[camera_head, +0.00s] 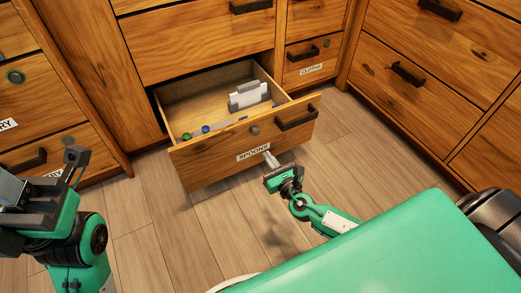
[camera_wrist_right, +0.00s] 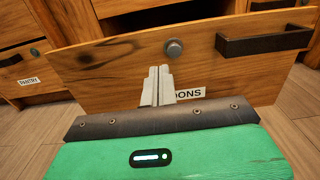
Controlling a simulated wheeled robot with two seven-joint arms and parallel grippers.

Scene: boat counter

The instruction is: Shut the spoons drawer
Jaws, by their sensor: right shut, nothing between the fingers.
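The spoons drawer (camera_head: 215,148) stands pulled out of the wooden cabinet in the head view, with its label "SPOONS", a round grey knob and a dark bar handle (camera_head: 296,117) on its front. Inside lie a white and grey item and small blue and green things. My right gripper (camera_head: 270,160) is shut and empty in front of the lower drawer front, beside the label. In the right wrist view its fingertips (camera_wrist_right: 158,72) are at or close to the front, below the knob; I cannot tell whether they touch. My left gripper (camera_head: 75,160) is at the left, its jaws unclear.
A closed drawer labelled "CLOTHS" (camera_head: 309,62) is right of the open one. More closed drawers (camera_head: 420,70) stand at the right and left. The wooden floor (camera_head: 150,215) in front is clear.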

